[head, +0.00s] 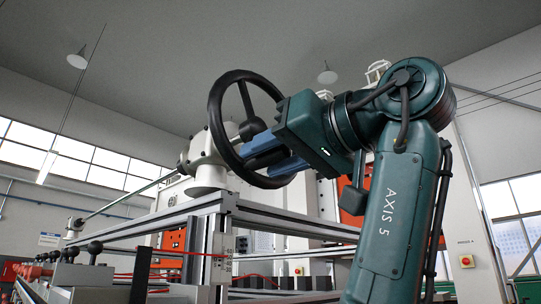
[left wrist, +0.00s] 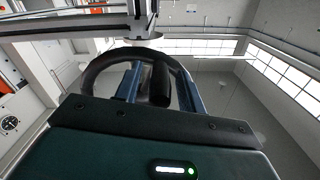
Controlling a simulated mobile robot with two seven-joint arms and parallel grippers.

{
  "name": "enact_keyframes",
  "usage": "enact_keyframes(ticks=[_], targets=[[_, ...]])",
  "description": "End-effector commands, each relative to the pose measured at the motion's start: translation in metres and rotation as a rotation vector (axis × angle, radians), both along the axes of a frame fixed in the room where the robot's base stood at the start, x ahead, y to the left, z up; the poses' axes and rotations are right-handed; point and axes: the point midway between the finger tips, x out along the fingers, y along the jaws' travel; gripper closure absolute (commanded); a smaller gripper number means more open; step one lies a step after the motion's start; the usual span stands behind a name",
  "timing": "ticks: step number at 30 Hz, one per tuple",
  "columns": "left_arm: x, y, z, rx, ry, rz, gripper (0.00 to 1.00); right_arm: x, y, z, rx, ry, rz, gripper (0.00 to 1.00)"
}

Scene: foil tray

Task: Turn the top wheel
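The top wheel (head: 214,116) is a black spoked handwheel, upright on a white gearbox (head: 203,158) at the frame's corner. My left gripper (head: 262,158) reaches it from the right, its blue fingers overlapping the wheel's lower right part. In the left wrist view the wheel (left wrist: 98,66) arches behind the fingers. There the two blue fingers of my left gripper (left wrist: 157,82) stand apart, with a black cylindrical handle (left wrist: 159,86) between them. A gap shows beside the handle, so the gripper looks open. Whether a finger touches the wheel is unclear. My right gripper is not in view.
A metal profile frame (head: 290,222) runs below the wheel, with a scale on its post. A long shaft (head: 130,196) leads left from the gearbox. Black-knobbed levers (head: 94,248) stand at the lower left. Orange machinery and a white cabinet (head: 475,230) stand behind.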

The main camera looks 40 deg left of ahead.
Motion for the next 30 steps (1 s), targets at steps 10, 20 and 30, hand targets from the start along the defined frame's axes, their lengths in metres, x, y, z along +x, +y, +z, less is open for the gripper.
enact_keyframes(ticks=[10,20,30], targets=[[0.0001,0.0001,0.0000,0.000,0.000,0.000,0.89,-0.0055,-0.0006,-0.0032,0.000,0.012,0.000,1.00],[0.0001,0.0002,0.0001,0.000,0.000,0.000,1.00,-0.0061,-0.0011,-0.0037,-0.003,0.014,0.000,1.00],[0.0049,-0.0005,-0.0011,-0.003,-0.045,0.000,1.00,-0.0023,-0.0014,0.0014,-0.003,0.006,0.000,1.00]])
